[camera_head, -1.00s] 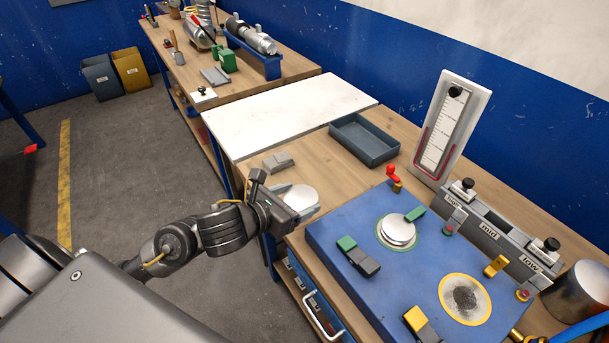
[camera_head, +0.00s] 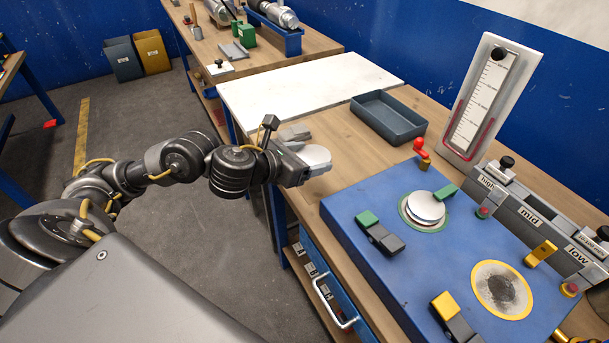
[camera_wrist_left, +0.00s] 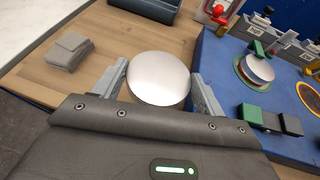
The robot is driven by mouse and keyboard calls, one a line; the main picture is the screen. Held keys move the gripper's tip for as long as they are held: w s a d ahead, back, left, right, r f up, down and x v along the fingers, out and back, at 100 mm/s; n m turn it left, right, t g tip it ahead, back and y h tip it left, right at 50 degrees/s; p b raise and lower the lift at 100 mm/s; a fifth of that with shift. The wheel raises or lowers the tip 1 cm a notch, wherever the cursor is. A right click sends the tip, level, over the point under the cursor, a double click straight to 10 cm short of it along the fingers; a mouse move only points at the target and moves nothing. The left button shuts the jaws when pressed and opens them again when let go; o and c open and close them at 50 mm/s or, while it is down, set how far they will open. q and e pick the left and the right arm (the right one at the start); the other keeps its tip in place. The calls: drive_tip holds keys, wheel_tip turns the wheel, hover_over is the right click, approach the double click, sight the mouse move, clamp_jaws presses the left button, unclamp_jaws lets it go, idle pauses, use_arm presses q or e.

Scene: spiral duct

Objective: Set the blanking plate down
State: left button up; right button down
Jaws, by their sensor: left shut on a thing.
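The blanking plate, a round silver disc (camera_head: 317,157), is held in my left gripper (camera_head: 308,166) over the wooden bench near its front left edge. In the left wrist view the disc (camera_wrist_left: 158,78) sits level between the two grey fingers (camera_wrist_left: 158,90), one on each side. I cannot tell whether the disc touches the bench. My right gripper is in neither view.
A blue panel (camera_head: 375,290) carries a second silver disc (camera_head: 425,207) in a green ring and a dark patch in a yellow ring (camera_head: 501,290). A dark blue tray (camera_head: 388,117) stands behind. Bare wood lies between.

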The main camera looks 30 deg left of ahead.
use_arm(q)
drive_tip(key=w+a+f, duration=0.1)
drive_tip(key=w+f, duration=0.1)
drive_tip(key=w+a+f+b, duration=0.1)
drive_tip(key=w+f, duration=0.1)
drive_tip(key=w+a+f, duration=0.2)
drive_tip(key=shift+a+f+b, duration=0.1)
drive_tip(key=shift+f+b, duration=0.2)
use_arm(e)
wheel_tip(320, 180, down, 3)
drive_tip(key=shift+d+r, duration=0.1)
use_arm(q)
wheel_tip(320, 180, down, 4)
drive_tip(key=shift+w+a+r, duration=0.1)
drive_tip(key=shift+a+r, duration=0.05)
drive_tip(key=shift+r, duration=0.1)
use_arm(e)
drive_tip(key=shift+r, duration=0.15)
use_arm(q)
drive_tip(key=shift+f, duration=0.15)
drive_tip(key=o, duration=1.1)
drive_tip(key=shift+o, duration=0.2)
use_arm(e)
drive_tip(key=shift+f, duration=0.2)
